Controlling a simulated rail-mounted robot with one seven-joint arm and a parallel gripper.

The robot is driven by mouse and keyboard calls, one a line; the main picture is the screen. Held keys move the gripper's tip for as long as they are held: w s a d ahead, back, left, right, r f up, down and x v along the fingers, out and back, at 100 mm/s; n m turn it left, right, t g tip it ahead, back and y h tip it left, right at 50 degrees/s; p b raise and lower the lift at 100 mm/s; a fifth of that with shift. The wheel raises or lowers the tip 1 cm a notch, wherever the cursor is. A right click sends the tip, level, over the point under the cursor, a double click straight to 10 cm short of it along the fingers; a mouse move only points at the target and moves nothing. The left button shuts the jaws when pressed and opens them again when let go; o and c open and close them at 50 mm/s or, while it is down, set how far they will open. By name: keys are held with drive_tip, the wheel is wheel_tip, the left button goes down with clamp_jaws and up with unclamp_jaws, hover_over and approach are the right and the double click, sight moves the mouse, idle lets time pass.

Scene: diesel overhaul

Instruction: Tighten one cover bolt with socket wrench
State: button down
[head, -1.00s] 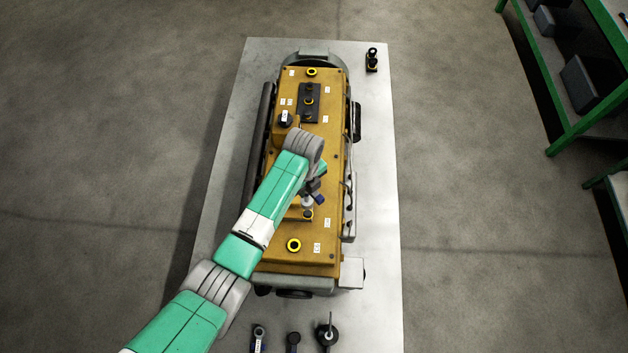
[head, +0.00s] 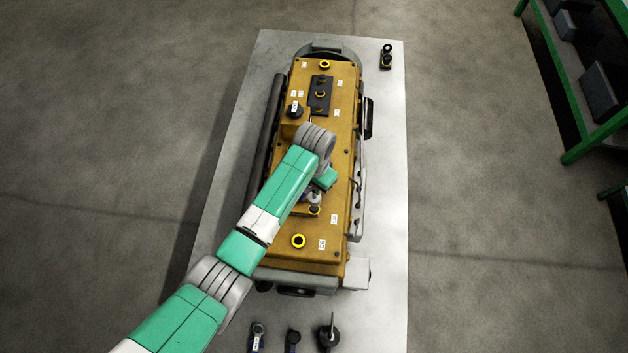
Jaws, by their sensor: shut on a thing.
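The yellow engine cover (head: 335,245) lies on top of the engine on the bench. My gripper (head: 318,191) is over the middle of the cover, mostly hidden under my green wrist. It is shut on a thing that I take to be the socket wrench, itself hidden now. A pale grey cylindrical part (head: 314,198) shows just below my wrist, above a yellow-ringed bolt (head: 314,209); I cannot tell whether they touch.
Several tools stand at the bench's near edge, among them a labelled one (head: 257,334) and a dark round one with a rod (head: 328,336). A small dark part (head: 386,58) is at the far right. The bench (head: 390,190) is bare right of the engine. A green shelf (head: 560,90) stands beyond.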

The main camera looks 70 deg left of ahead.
sight(314, 197)
drive_tip(key=shift+d+n+p, duration=0.1)
drive_tip(key=shift+n+p, duration=0.5)
drive_tip(key=shift+n, duration=0.6)
drive_tip(key=shift+n+p, duration=0.45)
drive_tip(key=shift+n, duration=0.75)
drive_tip(key=shift+w+f+n, duration=0.15)
drive_tip(key=shift+f+n, duration=0.15)
drive_tip(key=shift+n, duration=0.9)
drive_tip(key=n, duration=0.2)
drive_tip(key=f+n+p, duration=0.1)
drive_tip(key=n, duration=0.2)
wheel_tip(314, 197, down, 3)
drive_tip(key=b, duration=0.2)
drive_tip(key=shift+f+b, duration=0.1)
drive_tip(key=shift+b, duration=0.2)
drive_tip(key=shift+f, duration=0.1)
